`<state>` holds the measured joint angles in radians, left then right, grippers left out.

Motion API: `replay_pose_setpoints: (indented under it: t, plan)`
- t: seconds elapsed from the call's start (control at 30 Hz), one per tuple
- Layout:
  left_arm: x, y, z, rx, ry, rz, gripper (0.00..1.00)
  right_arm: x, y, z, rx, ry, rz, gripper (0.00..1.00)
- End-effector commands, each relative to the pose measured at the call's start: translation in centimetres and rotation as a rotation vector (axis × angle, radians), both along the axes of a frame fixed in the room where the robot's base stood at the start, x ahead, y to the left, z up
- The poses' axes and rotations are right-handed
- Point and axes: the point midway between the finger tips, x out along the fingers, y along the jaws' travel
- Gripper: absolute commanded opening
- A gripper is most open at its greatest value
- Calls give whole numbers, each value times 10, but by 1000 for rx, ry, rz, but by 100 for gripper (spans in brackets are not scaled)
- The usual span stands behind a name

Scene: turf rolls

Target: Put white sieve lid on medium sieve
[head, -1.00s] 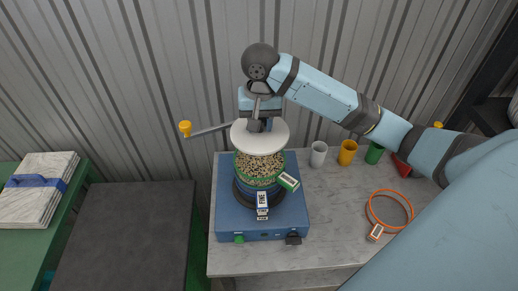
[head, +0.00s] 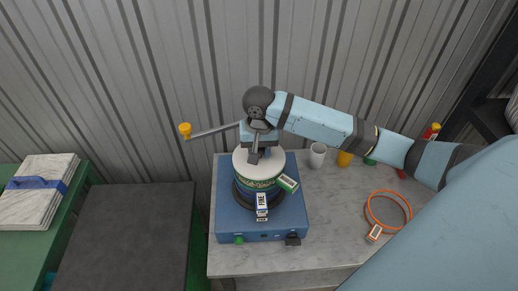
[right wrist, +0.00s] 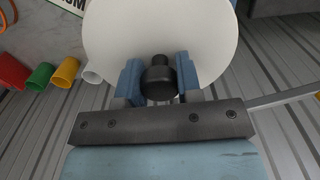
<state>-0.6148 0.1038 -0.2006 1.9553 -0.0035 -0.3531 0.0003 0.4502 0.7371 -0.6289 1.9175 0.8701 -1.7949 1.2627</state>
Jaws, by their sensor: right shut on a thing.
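The white sieve lid (head: 241,163) is a round disc with a black knob (right wrist: 158,85) on top. My right gripper (right wrist: 159,75) is shut on that knob, with one finger on each side. In the head view the gripper (head: 256,152) reaches down onto the lid from above. The lid covers the top of the green-rimmed sieve (head: 258,185), which has a green-edged tag (head: 288,183). The lid looks level and at or very near the rim; I cannot tell whether it is fully seated. The sieve's grainy contents are hidden. My left gripper is out of view.
The sieve stack stands on a blue shaker (head: 292,218), with a blue tagged sieve (head: 262,203) underneath. An orange ring sieve (head: 409,208) lies at right. White (head: 317,154) and yellow (head: 344,159) cups stand behind. A corrugated wall is close at the back.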

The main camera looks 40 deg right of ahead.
Motion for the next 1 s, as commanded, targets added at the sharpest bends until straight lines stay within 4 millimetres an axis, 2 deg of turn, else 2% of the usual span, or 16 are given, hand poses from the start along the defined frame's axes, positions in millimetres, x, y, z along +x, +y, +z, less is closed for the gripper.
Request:
replay_pose_setpoints:
  t: [0.07, 0.1, 0.2, 0.47, 0.6, 0.77, 1.0]
  plan:
    - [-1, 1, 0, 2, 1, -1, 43, 0, 0, -3, 1, 1, 0, 7]
    - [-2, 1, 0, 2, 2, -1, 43, 0, 0, -3, 1, 1, 0, 37]
    - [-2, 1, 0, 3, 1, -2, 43, 0, 0, -3, 1, 1, 0, 58]
    - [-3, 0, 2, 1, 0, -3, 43, 0, 0, -2, 0, 0, 0, 58]
    - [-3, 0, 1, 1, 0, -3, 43, 0, 0, 7, 0, -2, 0, 58]
    - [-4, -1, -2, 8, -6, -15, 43, 1, 0, 36, 1, -5, 1, 58]
    - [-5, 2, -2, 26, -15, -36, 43, 1, 0, 90, 0, -4, 1, 58]
